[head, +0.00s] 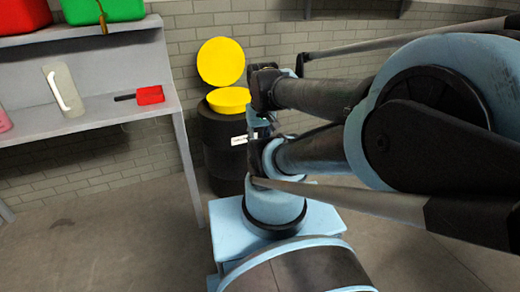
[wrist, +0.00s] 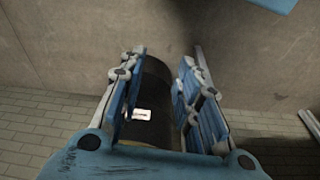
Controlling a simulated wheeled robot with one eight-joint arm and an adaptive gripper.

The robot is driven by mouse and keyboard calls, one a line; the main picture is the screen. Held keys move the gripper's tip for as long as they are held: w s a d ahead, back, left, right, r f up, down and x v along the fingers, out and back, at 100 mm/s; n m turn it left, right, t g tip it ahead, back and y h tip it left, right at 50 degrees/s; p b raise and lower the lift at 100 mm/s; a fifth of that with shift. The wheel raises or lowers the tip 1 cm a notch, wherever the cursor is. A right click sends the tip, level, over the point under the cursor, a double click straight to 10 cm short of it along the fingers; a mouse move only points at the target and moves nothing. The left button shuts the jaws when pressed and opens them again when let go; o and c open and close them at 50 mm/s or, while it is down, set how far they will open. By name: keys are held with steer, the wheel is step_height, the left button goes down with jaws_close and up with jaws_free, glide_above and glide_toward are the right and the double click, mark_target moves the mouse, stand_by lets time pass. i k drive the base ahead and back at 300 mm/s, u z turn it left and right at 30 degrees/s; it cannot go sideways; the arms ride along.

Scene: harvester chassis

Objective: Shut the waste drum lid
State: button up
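The waste drum (head: 222,140) is a black drum with a white label, standing by the brick wall. Its round yellow lid (head: 221,62) stands up, open, above the yellow top (head: 228,100) of the drum. My arm covers the drum's right side in the head view, and I cannot make out my gripper clearly there. In the wrist view my gripper (wrist: 162,60) is open, with blue fingers spread apart and nothing held between them. The black drum (wrist: 153,85) and its white label show beyond the gap between the fingers. The lid is not clearly visible in the wrist view.
A grey shelf (head: 95,115) stands left of the drum, its leg close by. It carries a red tool (head: 150,95), a white-handled container (head: 64,90) and, higher up, red and green boxes. Floor in front of the shelf (head: 100,235) is clear.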

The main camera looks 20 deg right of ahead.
mark_target(220, 61)
steer(key=z, duration=0.05)
steer(key=k, duration=1.3)
steer(key=z, duration=0.3)
steer(key=i, duration=2.3)
steer(key=u, duration=0.65)
